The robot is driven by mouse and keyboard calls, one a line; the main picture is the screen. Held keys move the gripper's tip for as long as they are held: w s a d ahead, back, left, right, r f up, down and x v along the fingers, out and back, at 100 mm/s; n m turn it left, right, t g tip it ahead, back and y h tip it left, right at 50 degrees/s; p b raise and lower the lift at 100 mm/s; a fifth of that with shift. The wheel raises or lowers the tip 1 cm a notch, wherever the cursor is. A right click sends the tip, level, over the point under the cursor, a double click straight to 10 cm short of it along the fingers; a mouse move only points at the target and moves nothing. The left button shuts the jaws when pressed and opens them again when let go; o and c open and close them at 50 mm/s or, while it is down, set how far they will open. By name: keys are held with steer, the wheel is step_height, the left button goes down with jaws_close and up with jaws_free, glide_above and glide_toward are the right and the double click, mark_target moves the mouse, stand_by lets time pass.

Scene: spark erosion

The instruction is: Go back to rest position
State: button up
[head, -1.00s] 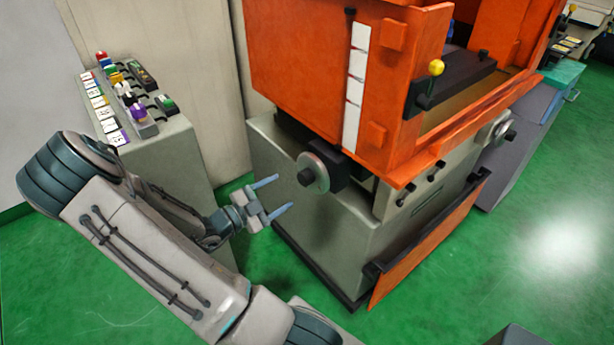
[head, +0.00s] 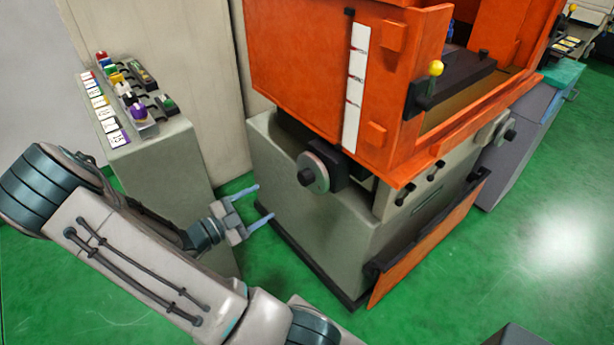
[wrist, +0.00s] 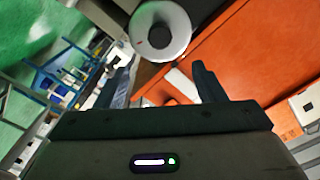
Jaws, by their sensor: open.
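My gripper (head: 262,207) is open and empty in the head view. Its two light blue fingers point right, toward the left side of the orange and grey machine (head: 300,205). It is lower than the machine's round handwheel (head: 313,172) and to its left. In the wrist view my gripper (wrist: 163,84) shows as two dark, spread fingers with nothing between them. The pale round handwheel (wrist: 160,28) shows beyond the fingertips, with the orange panel (wrist: 255,50) to its right.
A grey cabinet (head: 165,170) with several coloured labels and switches on top stands at the left, behind my arm. An orange tray (head: 425,245) slants out at the machine's lower front. Open green floor (head: 480,265) lies at the right.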

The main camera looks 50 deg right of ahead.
stand_by(0.4)
steer(key=w+a+n+t+y, duration=0.7)
steer(key=w+t+y, duration=0.15)
steer(key=w, duration=0.35)
steer(key=w+a+r+n+t+y+p, duration=0.1)
steer(key=a+r+n+t+y, duration=0.1)
steer(key=a+r+n+y, duration=0.3)
steer(key=w+a+r+n+t+y, duration=0.1)
steer(key=a+r+n+y, duration=0.15)
steer(key=a, duration=0.45)
steer(key=s+a+r+n+g+y, duration=0.2)
steer(key=s+a+r+n+y, duration=0.2)
steer(key=s+a+r+n, duration=0.4)
steer(key=s+d+n+g+h, duration=0.1)
steer(key=s+d+n, duration=0.1)
steer(key=s, duration=0.4)
steer(key=s+d+r+n+g+h+p, duration=0.1)
steer(key=s+d+n, duration=0.1)
steer(key=s+n, duration=0.2)
steer(key=s, duration=0.3)
steer(key=shift+s+d+r+g, duration=0.15)
steer(key=shift+s+r+g, duration=0.1)
steer(key=shift+g, duration=0.1)
